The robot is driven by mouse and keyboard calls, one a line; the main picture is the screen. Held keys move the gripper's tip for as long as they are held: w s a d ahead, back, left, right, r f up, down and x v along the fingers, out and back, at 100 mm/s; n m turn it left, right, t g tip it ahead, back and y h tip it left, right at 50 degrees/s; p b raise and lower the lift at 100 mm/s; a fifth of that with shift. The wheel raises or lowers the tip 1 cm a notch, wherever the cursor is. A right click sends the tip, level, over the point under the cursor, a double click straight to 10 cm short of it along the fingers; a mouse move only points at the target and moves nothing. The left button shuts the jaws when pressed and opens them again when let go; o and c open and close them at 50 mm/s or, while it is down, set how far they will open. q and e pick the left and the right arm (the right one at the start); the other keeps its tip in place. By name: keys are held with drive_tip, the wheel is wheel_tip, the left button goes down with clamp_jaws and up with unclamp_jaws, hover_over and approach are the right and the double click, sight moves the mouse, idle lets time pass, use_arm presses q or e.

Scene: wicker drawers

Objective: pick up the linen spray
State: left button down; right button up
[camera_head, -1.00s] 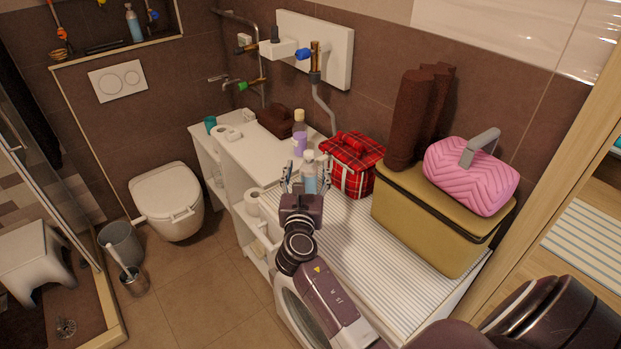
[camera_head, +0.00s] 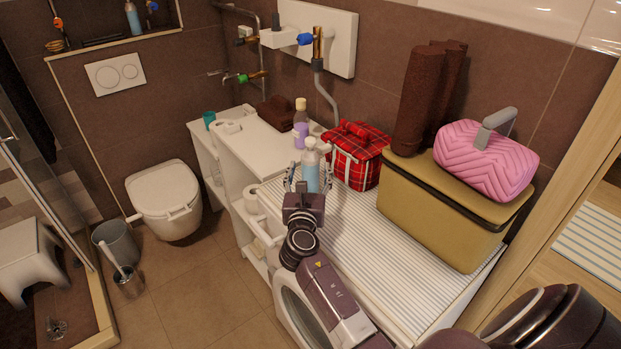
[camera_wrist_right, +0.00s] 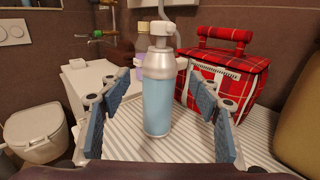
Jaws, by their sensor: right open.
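The linen spray (camera_head: 311,172) appears to be the light blue bottle with a white and grey spray head. It stands upright on the striped top (camera_head: 372,238) of the washing machine. My right gripper (camera_head: 308,183) is open, with its fingers pointing at the bottle. In the right wrist view the blue bottle (camera_wrist_right: 157,105) stands centred between the two blue finger pads, with visible gaps on both sides. From these views I cannot tell how deep the bottle is between the fingers. My left gripper is not in view.
A red plaid bag (camera_head: 356,163) stands close to the right of the bottle. A purple bottle (camera_head: 300,132) stands behind it on the white counter (camera_head: 256,150). A tan box (camera_head: 436,215) with a pink bag (camera_head: 484,160) stands farther right. Striped surface is clear in front of the box.

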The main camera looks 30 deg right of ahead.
drive_tip(key=x, duration=0.5)
drive_tip(key=shift+f, duration=0.3)
drive_tip(key=shift+r, duration=0.1)
clamp_jaws()
